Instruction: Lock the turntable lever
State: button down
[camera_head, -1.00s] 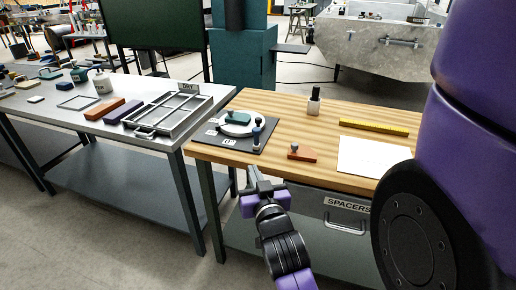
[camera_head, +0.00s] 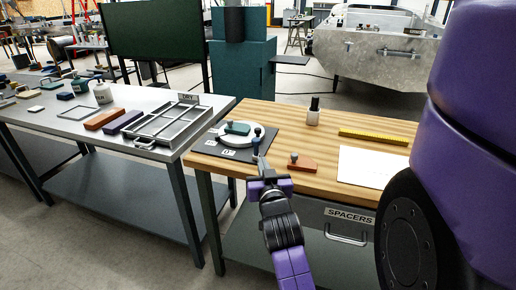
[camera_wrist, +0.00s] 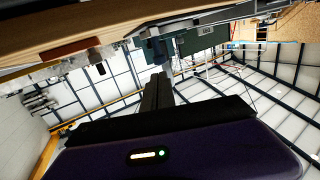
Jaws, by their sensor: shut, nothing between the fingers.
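The turntable (camera_head: 228,141) is a white disc with a green block (camera_head: 237,128) on top. It sits on a dark base plate (camera_head: 266,143) at the left end of the wooden bench. A small upright lever with a dark blue knob (camera_head: 257,132) stands at the disc's right front edge. My gripper (camera_head: 262,160) is shut and empty at the bench's front edge, just below the lever in the head view. Contact with the lever cannot be told. The wrist view shows the shut fingers (camera_wrist: 158,88) close to the bench edge; the lever is not clear there.
On the wooden bench (camera_head: 325,130) are an orange-brown block with a knob (camera_head: 302,163), a small bottle (camera_head: 313,112), a yellow ruler (camera_head: 374,136) and a white sheet (camera_head: 372,167). A metal table (camera_head: 75,113) with a grid frame (camera_head: 163,125) adjoins on the left. A SPACERS drawer (camera_head: 347,226) is below.

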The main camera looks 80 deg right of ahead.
aim_at(257, 143)
jog(key=x, duration=0.9)
jog(key=shift+p, duration=0.3)
jog(key=shift+d+r, duration=0.15)
